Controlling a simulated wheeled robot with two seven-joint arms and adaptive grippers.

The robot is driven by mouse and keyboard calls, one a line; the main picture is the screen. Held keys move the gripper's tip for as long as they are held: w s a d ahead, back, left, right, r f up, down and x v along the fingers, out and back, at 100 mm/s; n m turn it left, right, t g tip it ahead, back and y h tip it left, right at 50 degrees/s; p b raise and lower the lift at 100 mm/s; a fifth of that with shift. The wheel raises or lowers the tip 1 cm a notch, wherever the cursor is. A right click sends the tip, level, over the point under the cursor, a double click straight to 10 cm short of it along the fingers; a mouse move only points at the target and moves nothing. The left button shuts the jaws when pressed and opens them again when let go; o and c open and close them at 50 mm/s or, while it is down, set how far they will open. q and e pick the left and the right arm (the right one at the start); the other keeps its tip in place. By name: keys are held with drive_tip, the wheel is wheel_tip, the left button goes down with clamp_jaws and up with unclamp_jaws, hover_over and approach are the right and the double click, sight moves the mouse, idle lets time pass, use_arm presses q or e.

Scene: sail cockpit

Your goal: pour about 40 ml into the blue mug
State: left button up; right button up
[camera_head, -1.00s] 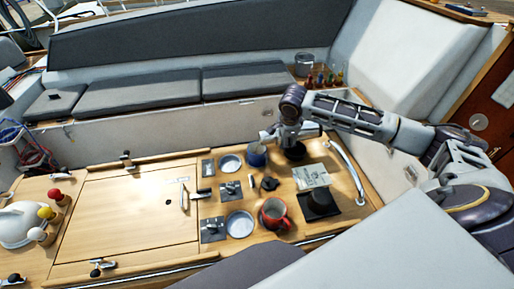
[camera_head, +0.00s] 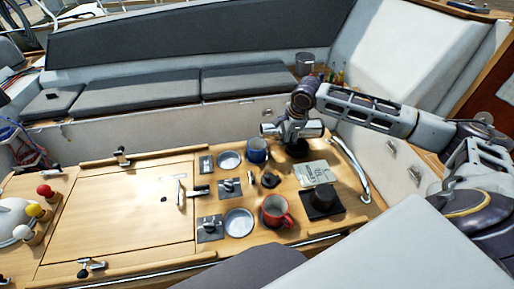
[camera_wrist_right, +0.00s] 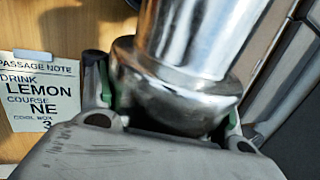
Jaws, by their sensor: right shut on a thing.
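The blue mug (camera_head: 257,150) stands upright on the wooden table at its back side. I cannot see what is inside it. My right gripper (camera_head: 290,130) is just right of the mug, above the table. It is shut on a shiny metal vessel (camera_wrist_right: 195,40), which fills the upper middle of the right wrist view. No stream of liquid shows. My left gripper is not in view.
A red mug (camera_head: 276,210) stands nearer the front. A passage note (camera_head: 316,173) reading LEMON lies to the right, beside a dark cylinder (camera_head: 322,194) on a black mat. Two round pale dishes (camera_head: 238,222) (camera_head: 229,160) lie left of the mugs. A curved rail (camera_head: 352,168) edges the table's right.

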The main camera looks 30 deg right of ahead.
drive_tip(key=shift+f+b, duration=0.3)
drive_tip(key=shift+b, duration=0.35)
drive_tip(key=shift+w+r+y+b, duration=0.1)
drive_tip(key=shift+y+b, duration=0.2)
drive_tip(key=shift+b, duration=0.05)
drive_tip(key=shift+w+a+r+t+y+b, duration=0.15)
drive_tip(key=shift+a+r+y+b, duration=0.2)
drive_tip(key=shift+b, duration=0.35)
drive_tip(key=shift+s+a+r+t+y+b, duration=0.15)
drive_tip(key=shift+r+y+b, duration=0.2)
drive_tip(key=shift+r+b, duration=0.3)
drive_tip(key=shift+w+r+m+p, duration=0.1)
drive_tip(key=shift+r+m+p, duration=0.05)
drive_tip(key=shift+m+p, duration=0.15)
drive_tip(key=shift+w+a+r+y+p, duration=0.1)
drive_tip(key=shift+a+r+y+p, duration=0.15)
drive_tip(key=shift+y+p, duration=0.3)
